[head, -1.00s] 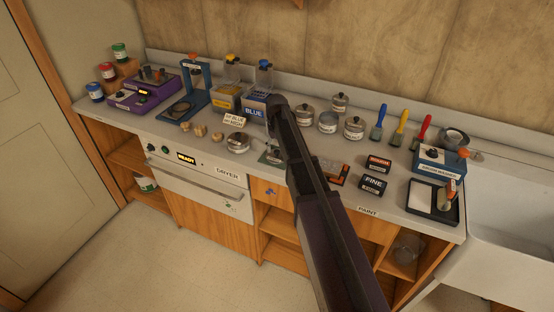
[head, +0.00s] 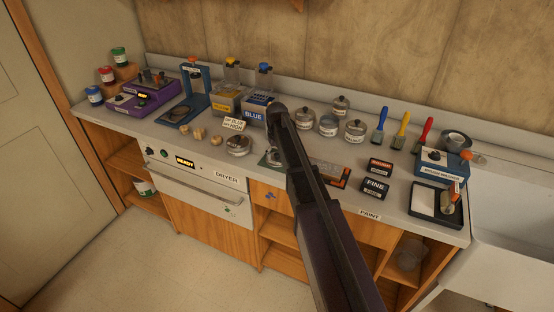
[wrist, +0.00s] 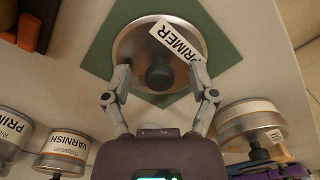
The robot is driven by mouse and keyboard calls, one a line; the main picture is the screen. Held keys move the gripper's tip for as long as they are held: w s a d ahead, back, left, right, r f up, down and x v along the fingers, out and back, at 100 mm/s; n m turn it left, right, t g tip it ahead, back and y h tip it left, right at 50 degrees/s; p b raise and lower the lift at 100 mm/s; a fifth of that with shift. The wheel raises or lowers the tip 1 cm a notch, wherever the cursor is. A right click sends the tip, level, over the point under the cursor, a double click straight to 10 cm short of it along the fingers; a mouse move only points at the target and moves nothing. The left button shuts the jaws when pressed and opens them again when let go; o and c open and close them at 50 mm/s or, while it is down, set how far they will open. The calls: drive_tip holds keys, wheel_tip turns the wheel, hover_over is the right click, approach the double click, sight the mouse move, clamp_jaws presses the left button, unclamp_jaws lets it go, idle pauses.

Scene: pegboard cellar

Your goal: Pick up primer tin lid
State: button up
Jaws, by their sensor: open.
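The primer tin lid (wrist: 137,45) is a round metal lid with a black knob (wrist: 158,77) and a white PRIMER label. It lies on a green mat (wrist: 103,62) in the wrist view. My gripper (wrist: 158,80) is open, its two fingers on either side of the knob, over the lid's near part. Nothing is between the fingers except the knob region; I cannot tell their height above it. In the head view my arm hides the lid and gripper; only a bit of the green mat (head: 270,158) shows.
A metal tin (wrist: 240,120) with a black knob stands close to the right of the lid. Tins labelled PRIMER (wrist: 10,130) and VARNISH (wrist: 62,155) stand at left. An orange tray (head: 335,175) lies beside my arm, with black boxes (head: 375,187) farther right.

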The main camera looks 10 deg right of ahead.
sight(278, 155)
clamp_jaws()
drive_tip(key=shift+r, duration=0.15)
wheel_tip(278, 155, up, 3)
drive_tip(key=p, duration=0.3)
drive_tip(key=shift+r+p, duration=0.15)
drive_tip(key=shift+p, duration=0.15)
drive_tip(key=shift+s+r, duration=0.2)
drive_tip(key=shift+s, duration=0.1)
drive_tip(key=s+d+r+p, duration=0.1)
drive_tip(key=s+d, duration=0.2)
drive_tip(key=s, duration=1.2)
drive_tip(key=shift+s, duration=0.15)
